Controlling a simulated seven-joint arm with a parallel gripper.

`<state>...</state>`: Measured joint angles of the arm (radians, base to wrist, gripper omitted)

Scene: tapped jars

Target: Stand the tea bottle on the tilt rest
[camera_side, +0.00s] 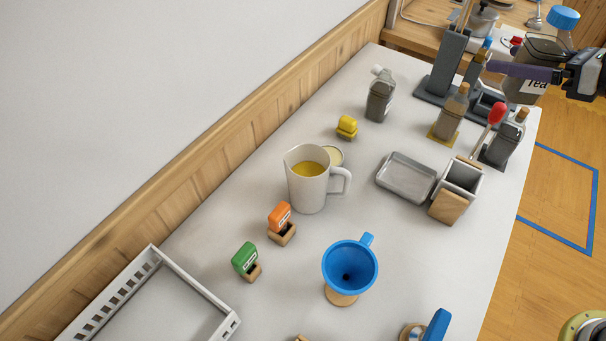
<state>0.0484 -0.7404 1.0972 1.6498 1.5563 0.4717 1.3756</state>
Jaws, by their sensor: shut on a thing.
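The tea bottle (529,88) is a dark translucent jar with a blue cap and a white label reading "Tea", in the upper right. It hangs tilted above the table's right edge. My gripper (536,70) is shut on its body, with a purple finger across its front. A dark grey stand (445,68) with uprights and a flat base is to the left of the bottle, at the table's far end. I cannot tell whether this stand is the tilt rest. The bottle and my gripper hide part of the area behind them.
Corked bottles (452,118) (507,140) stand below the held bottle, with a red-topped utensil (496,113) near them. A grey tray (405,178), square container (458,185), mug (308,185) and blue funnel (350,268) are nearer.

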